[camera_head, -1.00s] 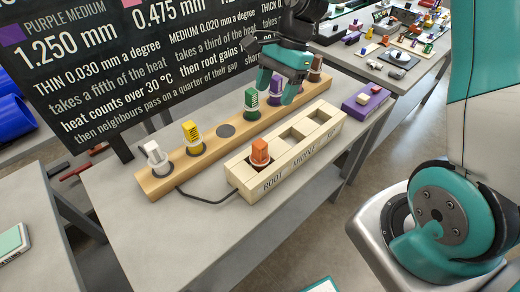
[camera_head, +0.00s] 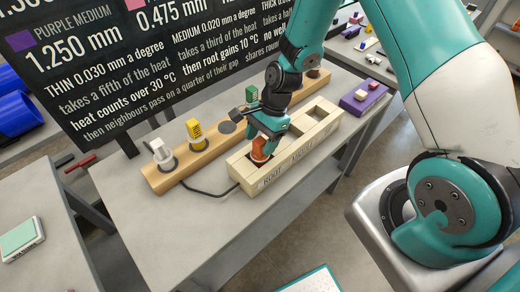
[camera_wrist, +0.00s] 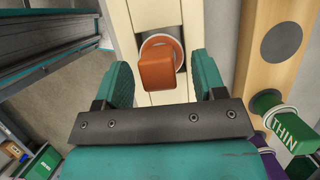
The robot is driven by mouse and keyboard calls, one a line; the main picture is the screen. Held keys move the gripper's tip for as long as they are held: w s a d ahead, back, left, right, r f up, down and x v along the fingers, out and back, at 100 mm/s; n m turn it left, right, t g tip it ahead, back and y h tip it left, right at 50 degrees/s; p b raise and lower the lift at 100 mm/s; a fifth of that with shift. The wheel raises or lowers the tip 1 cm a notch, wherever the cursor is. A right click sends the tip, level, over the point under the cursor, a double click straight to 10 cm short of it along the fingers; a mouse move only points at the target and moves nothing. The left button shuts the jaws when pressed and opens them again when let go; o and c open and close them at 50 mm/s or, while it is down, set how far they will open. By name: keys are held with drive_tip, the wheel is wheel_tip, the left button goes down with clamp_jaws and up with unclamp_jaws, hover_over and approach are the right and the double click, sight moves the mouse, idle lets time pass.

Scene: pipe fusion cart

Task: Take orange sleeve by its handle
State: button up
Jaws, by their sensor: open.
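The orange sleeve (camera_head: 260,149) stands in the root compartment of the pale wooden box (camera_head: 307,149), its blocky handle pointing up. In the wrist view the orange sleeve (camera_wrist: 158,66) shows its handle between and slightly beyond my two fingertips. My gripper (camera_head: 268,130) is above the sleeve in the head view and partly hides it. In the wrist view my gripper (camera_wrist: 163,75) is open, with one teal finger on each side of the handle and a gap to each. Contact with the handle is not visible.
A wooden rail (camera_head: 185,161) behind the box holds a white sleeve (camera_head: 161,152), a yellow sleeve (camera_head: 196,134) and a green sleeve (camera_head: 252,93). A purple block (camera_head: 363,98) lies right of the box. A dark cable (camera_head: 208,191) runs left of the box. The table's front left is clear.

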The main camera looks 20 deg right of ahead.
sight(256, 156)
drive_tip(key=shift+p+x, duration=0.4)
drive_tip(key=shift+x, duration=1.15)
drive_tip(key=shift+d, duration=0.1)
drive_tip(key=c, duration=0.6)
drive_tip(key=shift+c, duration=0.2)
drive_tip(key=shift+r, duration=0.15)
